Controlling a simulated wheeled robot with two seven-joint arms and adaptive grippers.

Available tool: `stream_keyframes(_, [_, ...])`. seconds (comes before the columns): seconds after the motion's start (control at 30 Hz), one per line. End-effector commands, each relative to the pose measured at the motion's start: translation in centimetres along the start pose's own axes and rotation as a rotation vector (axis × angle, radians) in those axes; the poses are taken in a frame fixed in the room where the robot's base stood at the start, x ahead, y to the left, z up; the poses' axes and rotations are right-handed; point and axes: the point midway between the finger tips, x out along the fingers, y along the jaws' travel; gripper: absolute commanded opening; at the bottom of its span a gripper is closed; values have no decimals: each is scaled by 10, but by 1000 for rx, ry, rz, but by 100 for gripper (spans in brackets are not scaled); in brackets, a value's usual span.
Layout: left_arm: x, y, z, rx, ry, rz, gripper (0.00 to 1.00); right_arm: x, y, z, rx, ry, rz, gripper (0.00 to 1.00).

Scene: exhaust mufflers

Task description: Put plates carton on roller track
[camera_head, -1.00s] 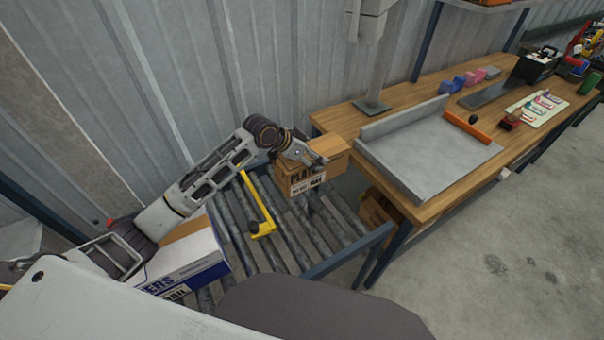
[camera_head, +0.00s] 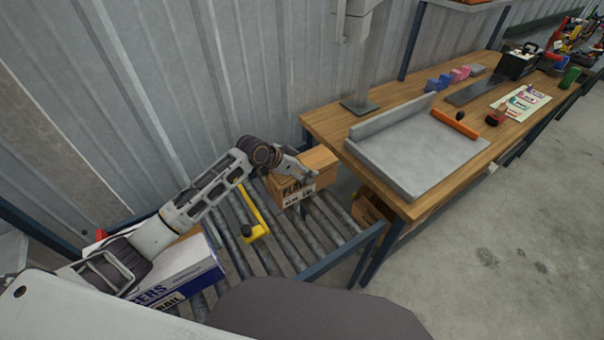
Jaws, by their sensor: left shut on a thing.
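The plates carton (camera_head: 292,192) is a small brown box with dark "PLATE" lettering on its front. It is at the far right part of the roller track (camera_head: 318,232), beside the workbench corner. My left gripper (camera_head: 304,172) is shut on the carton from its left and upper side; the wrist and fingers hide part of it. The carton's lower edge appears at or very close to the rollers; I cannot tell whether it bears on them. My right gripper is not in view.
A yellow bracket (camera_head: 256,232) lies across the track left of the carton. A white and blue box (camera_head: 181,270) is at the track's near left. The workbench (camera_head: 420,205) stands right, with a grey tray (camera_head: 425,150) on top and another brown carton (camera_head: 368,212) below.

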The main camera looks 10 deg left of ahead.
Motion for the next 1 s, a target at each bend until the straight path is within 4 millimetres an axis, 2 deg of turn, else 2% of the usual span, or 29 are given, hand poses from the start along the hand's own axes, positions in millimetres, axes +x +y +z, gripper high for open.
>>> stream_keyframes(0.3, [19, 0, 18, 0, 4, 0, 32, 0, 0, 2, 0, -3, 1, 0])
stream_keyframes(0.83, [23, 0, 22, 1, 5, -1, 32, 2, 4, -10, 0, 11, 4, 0])
stream_keyframes(0.87, [24, 0, 25, 0, -1, 0, 92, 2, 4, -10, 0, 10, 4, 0])
stream_keyframes(0.93, [24, 1, 24, 0, -1, 0, 100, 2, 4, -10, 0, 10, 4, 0])
stream_keyframes(1.0, [24, 1, 24, 0, -1, 1, 100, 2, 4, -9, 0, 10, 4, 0])
